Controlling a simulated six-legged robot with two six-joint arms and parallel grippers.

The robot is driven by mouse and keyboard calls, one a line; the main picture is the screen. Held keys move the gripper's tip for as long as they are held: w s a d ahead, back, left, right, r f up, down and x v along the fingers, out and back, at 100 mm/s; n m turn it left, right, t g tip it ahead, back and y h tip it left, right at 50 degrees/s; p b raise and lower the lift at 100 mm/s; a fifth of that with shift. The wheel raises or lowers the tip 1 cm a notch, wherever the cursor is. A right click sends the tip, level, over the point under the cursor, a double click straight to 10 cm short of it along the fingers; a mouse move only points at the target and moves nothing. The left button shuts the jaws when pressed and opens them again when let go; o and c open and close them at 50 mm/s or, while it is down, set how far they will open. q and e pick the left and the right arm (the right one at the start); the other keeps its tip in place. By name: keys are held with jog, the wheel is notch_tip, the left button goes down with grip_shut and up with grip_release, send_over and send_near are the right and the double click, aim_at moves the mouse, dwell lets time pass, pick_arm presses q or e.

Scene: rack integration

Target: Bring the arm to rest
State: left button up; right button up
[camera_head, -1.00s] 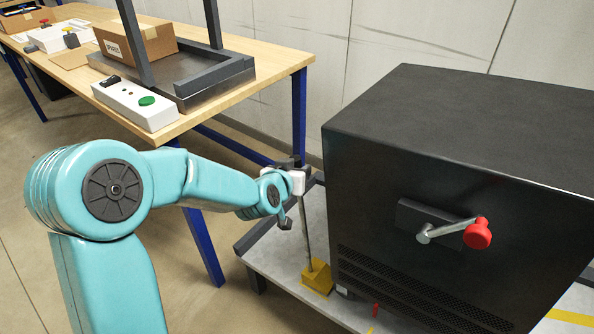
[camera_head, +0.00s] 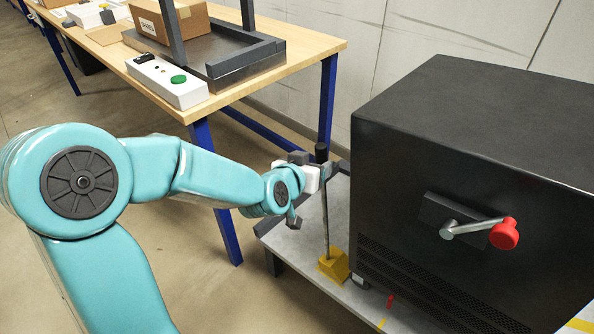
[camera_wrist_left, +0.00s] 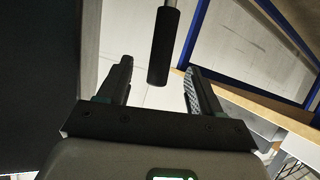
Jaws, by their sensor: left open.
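My left arm, teal, comes in from the left in the head view. Its left gripper (camera_head: 318,178) is open and close to an upright thin metal lever (camera_head: 325,222) with a black grip (camera_head: 321,152), rising from a yellow block (camera_head: 334,266). In the left wrist view my two dark fingers (camera_wrist_left: 158,78) are spread apart. The black grip (camera_wrist_left: 160,48) shows between them there, with visible gaps on both sides and nothing clamped. How far the grip lies in depth from the fingertips I cannot tell. My right gripper is not in view.
A black cabinet (camera_head: 450,120) with a red-knobbed crank (camera_head: 504,234) stands on a grey platform (camera_head: 296,238), right of the gripper. A wooden workbench (camera_head: 300,40) with blue legs carries a white control box (camera_head: 168,82) and a carton (camera_head: 172,22). Floor is open below the arm.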

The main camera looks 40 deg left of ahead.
pick_arm(q)
jog(key=v, duration=1)
